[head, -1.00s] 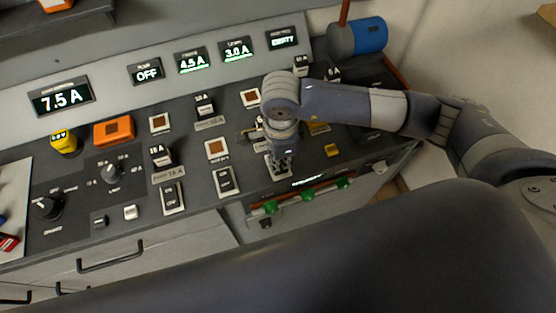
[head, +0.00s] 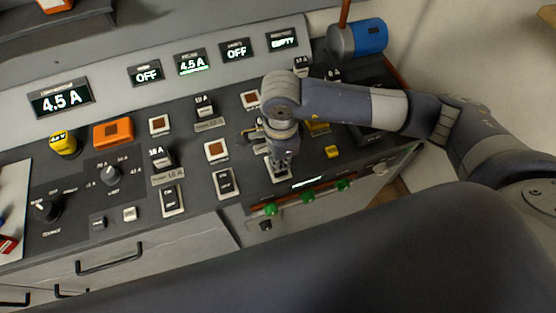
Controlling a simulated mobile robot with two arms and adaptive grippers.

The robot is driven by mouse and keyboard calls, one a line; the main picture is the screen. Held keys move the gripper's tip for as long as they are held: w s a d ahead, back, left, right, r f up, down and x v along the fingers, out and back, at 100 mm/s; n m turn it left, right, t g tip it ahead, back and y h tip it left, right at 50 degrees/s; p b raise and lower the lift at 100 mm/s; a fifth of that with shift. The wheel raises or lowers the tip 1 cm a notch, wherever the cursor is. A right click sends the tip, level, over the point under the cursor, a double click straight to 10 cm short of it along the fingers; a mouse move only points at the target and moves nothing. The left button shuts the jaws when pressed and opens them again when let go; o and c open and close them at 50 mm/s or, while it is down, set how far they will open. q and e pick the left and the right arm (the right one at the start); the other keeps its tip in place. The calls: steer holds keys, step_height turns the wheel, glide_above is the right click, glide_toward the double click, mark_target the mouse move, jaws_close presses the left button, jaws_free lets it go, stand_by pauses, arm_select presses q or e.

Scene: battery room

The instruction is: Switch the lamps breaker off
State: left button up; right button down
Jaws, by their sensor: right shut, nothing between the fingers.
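My right gripper (head: 282,168) is shut and empty. It points down at a white-framed breaker switch (head: 272,175) at the front right of the sloped panel. The gripper hides most of that switch, so its label and lever position cannot be read. Two similar breakers, one in the middle (head: 225,183) and one to the left (head: 172,201), stand in the same row. The third small display (head: 237,50) reads OFF, and the large display (head: 61,100) reads 4.5 A. My left gripper is not in view.
Green knobs (head: 307,196) line the front edge.

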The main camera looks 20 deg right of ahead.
steer(key=shift+r+p, duration=1.15)
steer(key=shift+r, duration=1.75)
